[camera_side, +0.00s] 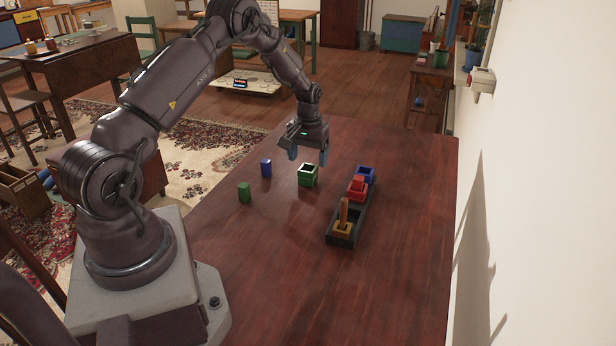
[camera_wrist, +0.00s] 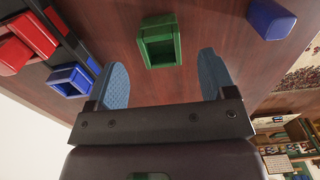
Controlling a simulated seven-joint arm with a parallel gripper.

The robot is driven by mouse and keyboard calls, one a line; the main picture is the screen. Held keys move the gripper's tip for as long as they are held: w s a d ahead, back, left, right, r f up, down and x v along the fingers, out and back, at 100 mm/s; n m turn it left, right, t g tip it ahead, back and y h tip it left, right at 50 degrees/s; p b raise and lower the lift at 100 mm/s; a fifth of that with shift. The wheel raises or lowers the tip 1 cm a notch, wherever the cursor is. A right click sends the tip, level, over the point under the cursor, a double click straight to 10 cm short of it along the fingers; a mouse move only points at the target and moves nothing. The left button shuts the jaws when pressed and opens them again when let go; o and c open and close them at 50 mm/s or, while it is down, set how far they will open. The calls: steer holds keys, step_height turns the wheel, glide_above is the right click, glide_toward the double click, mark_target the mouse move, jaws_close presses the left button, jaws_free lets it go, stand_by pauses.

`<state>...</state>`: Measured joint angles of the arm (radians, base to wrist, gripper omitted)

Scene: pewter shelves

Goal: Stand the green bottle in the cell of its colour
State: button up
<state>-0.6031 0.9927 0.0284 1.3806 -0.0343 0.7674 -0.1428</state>
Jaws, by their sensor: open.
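A small green upright piece (camera_side: 244,192), which I take as the green bottle, stands on the table at the left in the side view. It does not show in the wrist view. A square green open-topped cell (camera_side: 308,181) stands alone on the table, apart from the dark rack; it also shows in the wrist view (camera_wrist: 174,61). My gripper (camera_side: 308,156) is above and just behind this green cell, pointing down. Its fingers are apart with nothing between them, as the wrist view (camera_wrist: 163,82) also shows.
A blue piece (camera_side: 266,168) stands behind the green bottle. The dark rack (camera_side: 341,241), right of the green cell, has a blue open cell (camera_side: 366,173), a red piece (camera_side: 357,188) and a yellow-brown piece (camera_side: 343,213). The table front is clear; a wall is at right.

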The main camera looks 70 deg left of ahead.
mark_target(308, 169)
step_height(308, 169, down, 5)
steer(key=shift+a+r, duration=0.1)
steer(key=shift+r, duration=0.1)
steer(key=c, duration=1.1)
steer(key=shift+r, duration=0.15)
